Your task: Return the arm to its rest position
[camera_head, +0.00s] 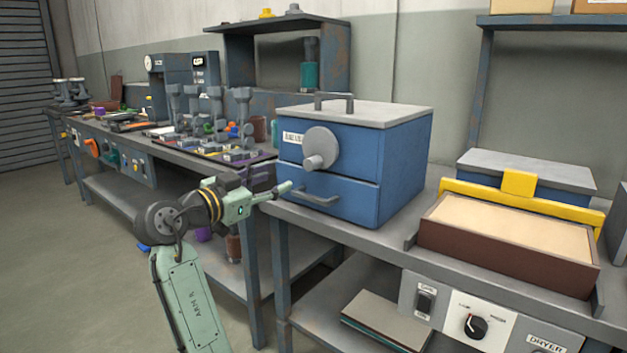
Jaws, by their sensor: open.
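My arm (190,300) rises from the bottom left of the head view, bends at a dark grey joint and reaches right past a yellow-ringed wrist. My gripper (282,188) is at its end, pointing right, open, with nothing seen in it. It appears in front of the left edge of the blue oven-like box (403,160), near the drawer handle (320,200). I cannot tell how far the fingertips are from the box. The box's drawer looks closed.
The grey bench (330,228) runs along the wall. A brown sand-filled tray (510,262) with a yellow bar (520,198) stands at right. Tools and several grey fixtures crowd the left bench. A control panel (475,325) is at the front. Floor (70,260) at left is clear.

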